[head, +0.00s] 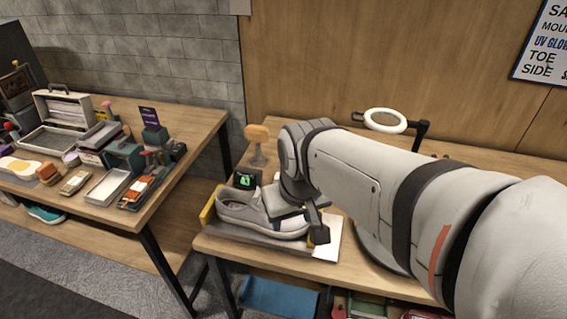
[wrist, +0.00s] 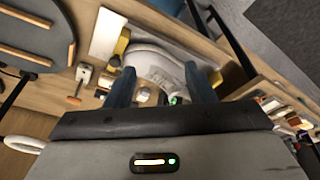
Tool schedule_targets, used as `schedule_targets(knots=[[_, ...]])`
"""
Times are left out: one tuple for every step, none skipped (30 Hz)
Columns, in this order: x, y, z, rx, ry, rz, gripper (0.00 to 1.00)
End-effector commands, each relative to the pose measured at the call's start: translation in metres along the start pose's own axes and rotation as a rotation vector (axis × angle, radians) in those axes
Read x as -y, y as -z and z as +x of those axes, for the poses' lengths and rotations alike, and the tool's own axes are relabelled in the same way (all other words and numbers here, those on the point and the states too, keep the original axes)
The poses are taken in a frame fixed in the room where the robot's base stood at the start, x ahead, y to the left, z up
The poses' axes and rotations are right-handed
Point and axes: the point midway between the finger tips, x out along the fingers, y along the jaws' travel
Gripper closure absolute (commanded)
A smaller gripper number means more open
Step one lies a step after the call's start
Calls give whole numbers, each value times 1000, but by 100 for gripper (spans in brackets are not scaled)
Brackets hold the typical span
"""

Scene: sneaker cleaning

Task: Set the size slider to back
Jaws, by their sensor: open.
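A pale grey sneaker (head: 245,212) lies on a light fixture with a yellow end block (head: 208,207) at its left. In the wrist view the sneaker (wrist: 152,62) sits between two yellow end pieces, partly behind my fingers. My gripper (wrist: 162,85) is open and empty, its two fingers apart above the sneaker. In the head view the wrist and arm cover the fixture's right part. A small white part with an orange tip (wrist: 83,78) shows left of the fixture in the wrist view. I cannot tell which part is the size slider or its setting.
A black box with a green display (head: 245,179) and a wooden-topped stand (head: 257,145) are behind the sneaker. A ring lamp (head: 385,121) stands at the back. A dark round plate (wrist: 35,40) is left. A second table (head: 160,205) holds trays and tools.

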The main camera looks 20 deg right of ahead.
Motion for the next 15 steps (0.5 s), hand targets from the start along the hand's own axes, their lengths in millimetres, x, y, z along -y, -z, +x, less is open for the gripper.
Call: schedule_targets(knots=[[-7, 7, 2, 18, -6, 4, 51], [-11, 12, 5, 28, -8, 0, 51], [-16, 20, 8, 43, -10, -10, 51], [-20, 26, 12, 57, -11, -20, 51], [-25, 32, 16, 70, -12, -29, 51], [-32, 40, 23, 91, -12, -43, 51], [-38, 46, 28, 105, -12, -53, 51], [-44, 52, 34, 119, -11, -63, 51], [-52, 59, 42, 137, -9, -77, 51], [-58, 64, 48, 151, -7, -87, 51], [-65, 68, 54, 163, -4, -97, 51], [-73, 73, 62, 178, 0, -109, 51], [-79, 77, 68, 189, 3, -118, 51], [-84, 80, 74, 199, 6, -126, 51], [-91, 83, 81, 211, 11, -136, 51]])
